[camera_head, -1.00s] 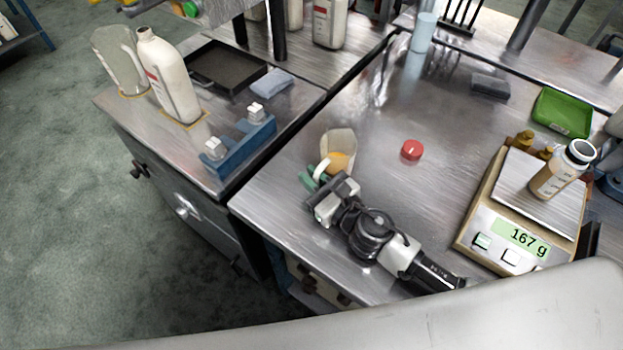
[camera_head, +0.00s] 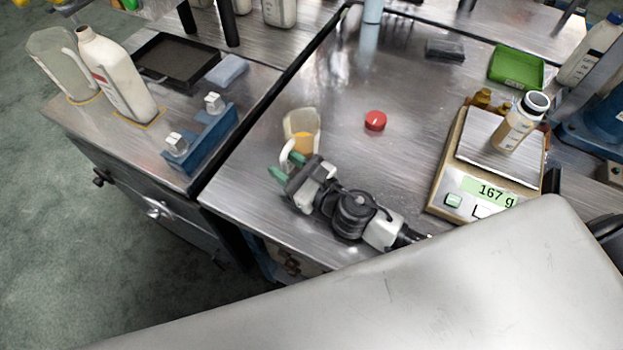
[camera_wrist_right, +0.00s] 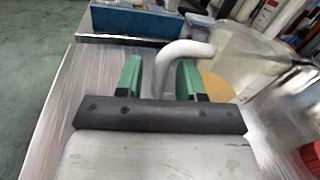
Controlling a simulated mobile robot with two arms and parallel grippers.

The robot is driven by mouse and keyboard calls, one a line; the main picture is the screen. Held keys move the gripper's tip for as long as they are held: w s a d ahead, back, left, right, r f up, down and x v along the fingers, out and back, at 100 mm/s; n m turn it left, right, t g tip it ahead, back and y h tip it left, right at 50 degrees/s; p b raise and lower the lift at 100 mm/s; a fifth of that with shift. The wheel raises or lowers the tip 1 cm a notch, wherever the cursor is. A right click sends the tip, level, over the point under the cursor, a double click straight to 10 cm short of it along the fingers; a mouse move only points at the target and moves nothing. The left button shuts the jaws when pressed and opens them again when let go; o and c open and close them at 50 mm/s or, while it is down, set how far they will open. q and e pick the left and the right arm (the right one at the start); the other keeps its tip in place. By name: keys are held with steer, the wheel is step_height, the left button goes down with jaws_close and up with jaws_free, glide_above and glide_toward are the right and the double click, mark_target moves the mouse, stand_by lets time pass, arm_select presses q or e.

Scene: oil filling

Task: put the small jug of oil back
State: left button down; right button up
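The small jug (camera_head: 304,121) is clear, with amber oil in its bottom and a white handle (camera_head: 287,154). It stands upright on the steel table, near the left edge. My right gripper (camera_head: 284,170) is at its handle side. In the right wrist view, the green fingertips (camera_wrist_right: 160,80) stand on either side of the white handle (camera_wrist_right: 183,49), with narrow gaps showing, so the gripper looks open around it. The jug's clear body (camera_wrist_right: 236,62) is just beyond the right finger. My left gripper is not in view.
A scale (camera_head: 439,190) reading 167 g holds an open bottle (camera_head: 517,125). A red cap (camera_head: 375,121) lies on the table. The left cabinet carries a larger clear jug (camera_head: 58,62) in a yellow outline, a white bottle (camera_head: 115,75), a black tray (camera_head: 150,55) and a blue block (camera_head: 205,150).

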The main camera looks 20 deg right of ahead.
steer(key=b+v, duration=0.1)
steer(key=v, duration=0.3)
steer(key=b+v, duration=0.1)
steer(key=v, duration=0.3)
steer(key=shift+s+d+f+b, duration=0.15)
steer(key=shift+s+f+b, duration=0.15)
steer(key=shift+b, duration=0.1)
steer(key=shift+s+d+r, duration=0.3)
steer(key=shift+s+d, duration=0.15)
steer(key=shift+s, duration=0.15)
